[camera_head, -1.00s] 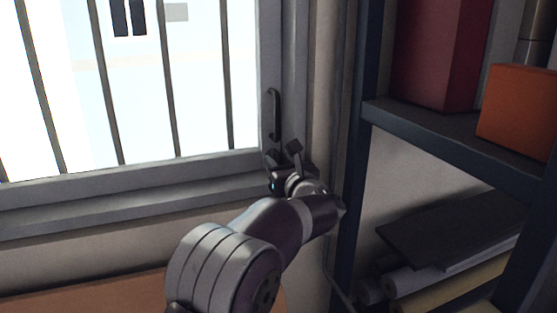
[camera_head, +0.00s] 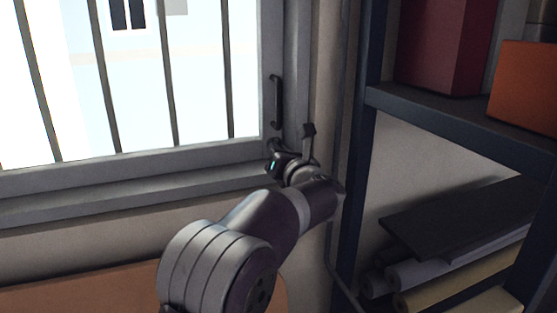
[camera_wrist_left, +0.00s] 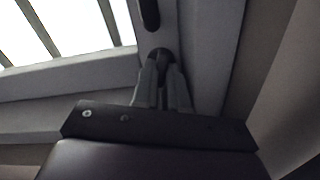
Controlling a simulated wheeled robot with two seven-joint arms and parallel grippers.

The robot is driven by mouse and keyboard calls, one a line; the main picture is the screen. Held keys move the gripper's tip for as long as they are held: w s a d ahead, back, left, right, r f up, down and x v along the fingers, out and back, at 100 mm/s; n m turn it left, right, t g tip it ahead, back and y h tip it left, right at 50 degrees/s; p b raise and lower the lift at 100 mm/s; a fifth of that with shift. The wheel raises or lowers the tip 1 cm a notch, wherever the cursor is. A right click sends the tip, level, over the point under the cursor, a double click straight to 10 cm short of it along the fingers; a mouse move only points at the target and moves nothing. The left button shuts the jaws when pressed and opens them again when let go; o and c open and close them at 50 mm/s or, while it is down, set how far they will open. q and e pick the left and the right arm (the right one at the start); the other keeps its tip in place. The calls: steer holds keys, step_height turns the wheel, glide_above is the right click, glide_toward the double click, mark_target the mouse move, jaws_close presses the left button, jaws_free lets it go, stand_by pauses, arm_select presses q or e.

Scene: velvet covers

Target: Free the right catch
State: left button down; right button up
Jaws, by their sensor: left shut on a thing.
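The right catch (camera_wrist_left: 158,54) is a small dark knob low on the window's right frame, just below the dark window handle (camera_head: 276,102). The handle also shows at the top of the left wrist view (camera_wrist_left: 149,14). My left gripper (camera_wrist_left: 160,70) is shut on the catch, its two grey fingers closing in around it. In the head view my left gripper (camera_head: 278,152) is at the lower right corner of the window, and my wrist hides most of the catch. My right gripper is in neither view.
The barred window (camera_head: 140,80) fills the upper left, with its sill (camera_head: 120,202) below. A dark shelf unit (camera_head: 455,122) stands close to the right of my arm, holding a red box (camera_head: 440,45), an orange box (camera_head: 525,85) and several rolls (camera_head: 425,272).

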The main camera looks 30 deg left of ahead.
arm_select(q)
steer(key=m+b, duration=0.1)
steer(key=m, duration=0.1)
steer(key=shift+m, duration=0.4)
steer(key=m, duration=0.3)
steer(key=shift+r+m, duration=0.1)
steer(key=shift+m, duration=0.2)
steer(key=m, duration=0.3)
steer(key=shift+m, duration=0.3)
steer(key=shift+m+p, duration=0.75)
steer(key=shift+m, duration=1.25)
